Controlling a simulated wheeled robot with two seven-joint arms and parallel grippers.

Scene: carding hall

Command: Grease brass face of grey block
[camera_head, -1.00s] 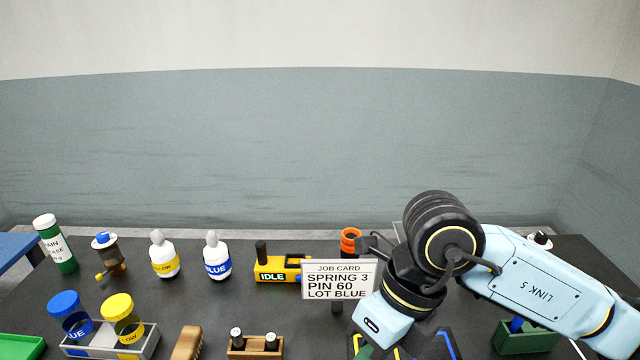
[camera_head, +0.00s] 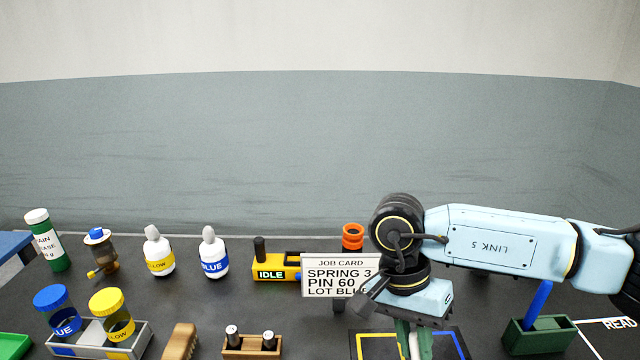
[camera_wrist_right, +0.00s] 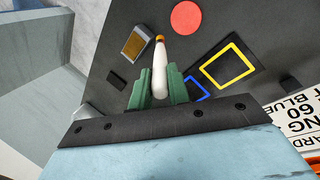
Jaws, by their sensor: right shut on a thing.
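My right gripper (camera_head: 415,343) has green fingers shut on a slim white tool (camera_wrist_right: 159,75) with an orange-yellow tip. The tool points away from the wrist. In the right wrist view the grey block (camera_wrist_right: 148,31) with its brass-coloured face (camera_wrist_right: 134,46) lies on the dark bench just left of the tool's tip. The tip looks apart from the block, though its height is hard to judge. In the head view the block is not visible. My left gripper is not in view.
Yellow (camera_wrist_right: 228,67) and blue square outlines and a red disc (camera_wrist_right: 186,16) mark the bench. The job card (camera_head: 338,276) stands close left of my right arm. A green holder (camera_head: 530,338) with a blue handle (camera_head: 538,302) is to the right. Bottles and jars fill the left side.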

